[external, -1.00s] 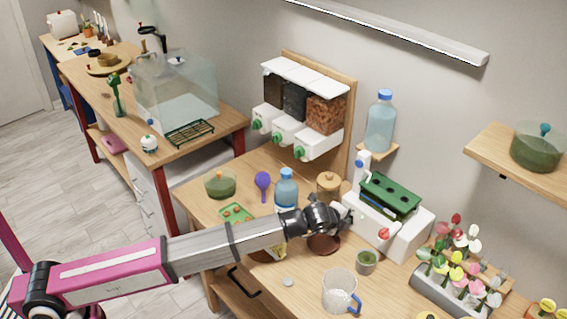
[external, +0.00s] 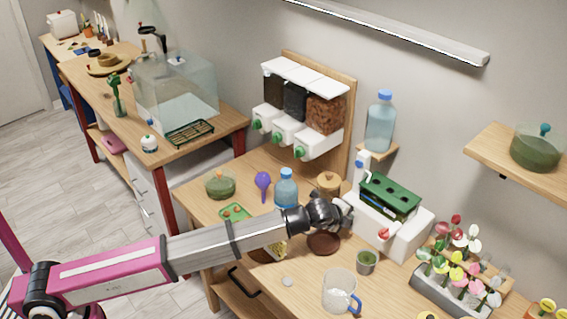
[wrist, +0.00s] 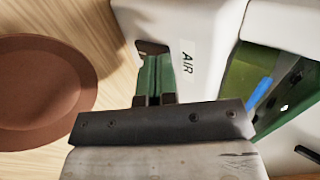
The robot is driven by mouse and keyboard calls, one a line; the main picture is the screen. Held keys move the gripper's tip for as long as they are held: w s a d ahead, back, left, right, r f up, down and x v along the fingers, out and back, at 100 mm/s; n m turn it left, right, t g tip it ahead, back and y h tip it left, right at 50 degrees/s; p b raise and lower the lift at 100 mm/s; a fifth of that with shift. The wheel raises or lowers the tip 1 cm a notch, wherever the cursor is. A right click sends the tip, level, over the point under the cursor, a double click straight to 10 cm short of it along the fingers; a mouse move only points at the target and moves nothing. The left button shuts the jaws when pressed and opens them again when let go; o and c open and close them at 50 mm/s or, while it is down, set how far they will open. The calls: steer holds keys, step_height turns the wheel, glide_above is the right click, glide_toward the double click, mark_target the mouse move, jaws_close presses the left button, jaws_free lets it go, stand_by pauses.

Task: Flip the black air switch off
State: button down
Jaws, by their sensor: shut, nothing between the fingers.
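The white unit (external: 410,238) with a green planter insert stands at the right of the wooden bench. In the wrist view its white wall (wrist: 205,25) carries an "AIR" label (wrist: 187,62). The black air switch (wrist: 151,47) shows just left of that label. My gripper (wrist: 155,60) is shut and empty, its green fingers together, with the tips right at the switch. Whether they touch it I cannot tell. In the external view my gripper (external: 347,213) is at the unit's left side and hides the switch.
A brown saucer (wrist: 45,88) lies left of my gripper. A red switch (external: 384,233) is on the unit's front. A small green pot (external: 366,262), a clear mug (external: 338,291) and a blue bottle (external: 286,187) stand nearby. Flowers in a grey holder (external: 440,290) stand to the right.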

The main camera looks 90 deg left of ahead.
steer(key=shift+r, duration=0.55)
steer(key=s+d, duration=0.3)
steer(key=shift+s+d+r, duration=0.15)
steer(key=shift+s+r, duration=0.1)
steer(key=s+d+r, duration=0.3)
steer(key=r, duration=0.5)
steer(key=shift+s+d, duration=0.3)
steer(key=shift+d, duration=0.1)
